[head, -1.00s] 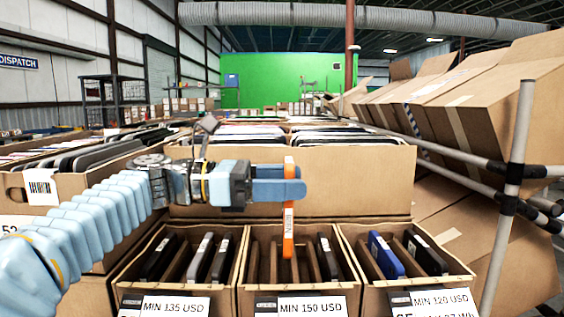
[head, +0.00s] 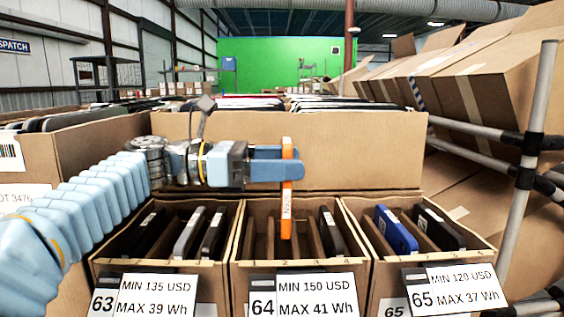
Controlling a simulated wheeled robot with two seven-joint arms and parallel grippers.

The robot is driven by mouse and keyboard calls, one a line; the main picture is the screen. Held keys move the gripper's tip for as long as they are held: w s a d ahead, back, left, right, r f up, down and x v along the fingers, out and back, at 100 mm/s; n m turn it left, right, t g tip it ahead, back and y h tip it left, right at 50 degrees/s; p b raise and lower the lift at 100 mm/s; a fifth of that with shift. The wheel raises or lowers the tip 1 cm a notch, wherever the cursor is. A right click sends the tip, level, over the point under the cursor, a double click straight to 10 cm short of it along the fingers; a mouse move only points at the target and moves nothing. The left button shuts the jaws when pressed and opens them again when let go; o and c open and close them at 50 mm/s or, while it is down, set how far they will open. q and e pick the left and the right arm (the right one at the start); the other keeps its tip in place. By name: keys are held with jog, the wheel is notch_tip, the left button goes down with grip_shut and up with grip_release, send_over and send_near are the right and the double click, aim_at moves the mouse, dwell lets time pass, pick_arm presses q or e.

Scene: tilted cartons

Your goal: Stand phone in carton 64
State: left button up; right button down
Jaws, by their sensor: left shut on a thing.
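My left gripper (head: 278,163) comes in from the left and is shut on an orange phone (head: 286,205) with a white label. The phone is upright, seen edge-on, and its lower end reaches down in front of or into carton 64 (head: 303,283), the middle one, between its dividers. I cannot tell whether it touches the carton floor. Carton 64 also holds a dark phone (head: 331,232) at its right side. My right gripper is not in view.
Carton 63 (head: 108,262) on the left holds several phones. Carton 65 (head: 385,272) on the right holds a blue phone (head: 395,230) and a dark phone (head: 438,228). A large carton (head: 370,150) stands behind. A grey pole (head: 525,200) rises at the right.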

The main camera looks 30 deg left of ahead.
pick_arm(q)
jog(key=shift+f+b, duration=0.65)
jog(key=shift+f, duration=0.25)
jog(key=shift+f+b, duration=1.1)
jog(key=shift+f, duration=0.85)
jog(key=o, duration=0.9)
jog(key=shift+o, duration=0.2)
